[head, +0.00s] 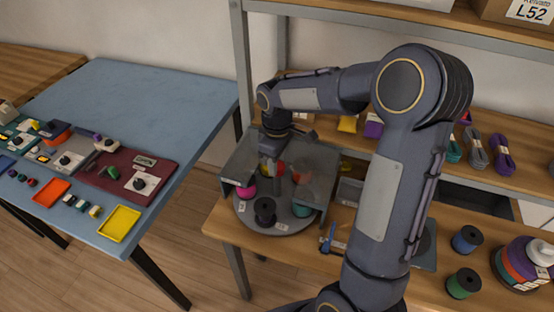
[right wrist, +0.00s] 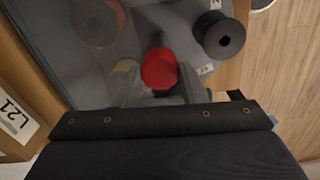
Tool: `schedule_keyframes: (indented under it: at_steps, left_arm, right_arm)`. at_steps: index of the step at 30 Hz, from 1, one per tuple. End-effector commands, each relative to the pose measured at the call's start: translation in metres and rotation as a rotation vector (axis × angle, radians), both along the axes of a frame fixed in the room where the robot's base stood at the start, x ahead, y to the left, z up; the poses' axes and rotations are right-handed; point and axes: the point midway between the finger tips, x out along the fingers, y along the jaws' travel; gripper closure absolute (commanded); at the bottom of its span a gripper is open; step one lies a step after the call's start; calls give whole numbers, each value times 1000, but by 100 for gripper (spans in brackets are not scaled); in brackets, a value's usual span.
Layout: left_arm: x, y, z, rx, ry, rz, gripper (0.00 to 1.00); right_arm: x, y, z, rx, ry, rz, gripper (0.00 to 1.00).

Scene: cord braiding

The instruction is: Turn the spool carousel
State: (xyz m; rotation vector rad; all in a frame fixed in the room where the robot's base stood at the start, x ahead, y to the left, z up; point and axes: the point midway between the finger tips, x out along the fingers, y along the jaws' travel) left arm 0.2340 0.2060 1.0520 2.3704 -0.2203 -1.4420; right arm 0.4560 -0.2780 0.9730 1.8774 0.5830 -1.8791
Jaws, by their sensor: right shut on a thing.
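The spool carousel (head: 282,223) is a round grey turntable on the wooden bench, partly under a grey, partly see-through cover (head: 318,160). A black spool (head: 265,210) stands at its front, uncovered, with a magenta spool (head: 246,188) at its left and a teal one (head: 303,208) at its right. My right gripper (head: 272,170) reaches down over the middle of the carousel. In the right wrist view it is shut on a round red knob-like piece (right wrist: 160,68), with the black spool (right wrist: 220,36) beside it, apart. My left gripper is not in view.
A blue-handled tool (head: 328,240) lies right of the carousel. Blue (head: 467,239) and green (head: 464,283) spools stand farther right on the bench. A shelf with cord bundles (head: 475,148) is behind. A blue table (head: 160,100) with trays stands left, across a floor gap.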

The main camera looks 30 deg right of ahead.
Motion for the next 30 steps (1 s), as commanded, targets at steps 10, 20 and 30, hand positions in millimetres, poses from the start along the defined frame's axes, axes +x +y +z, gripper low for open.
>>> schedule_keyframes:
  at_steps: [10, 20, 30]
  left_arm:
    - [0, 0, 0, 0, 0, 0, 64]
    - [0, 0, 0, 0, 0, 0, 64]
    - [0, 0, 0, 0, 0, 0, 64]
  right_arm:
    - [1, 0, 1, 0, -4, 15, 100]
    - [1, 0, 1, 0, -4, 15, 51]
    - [0, 0, 1, 0, -1, 15, 41]
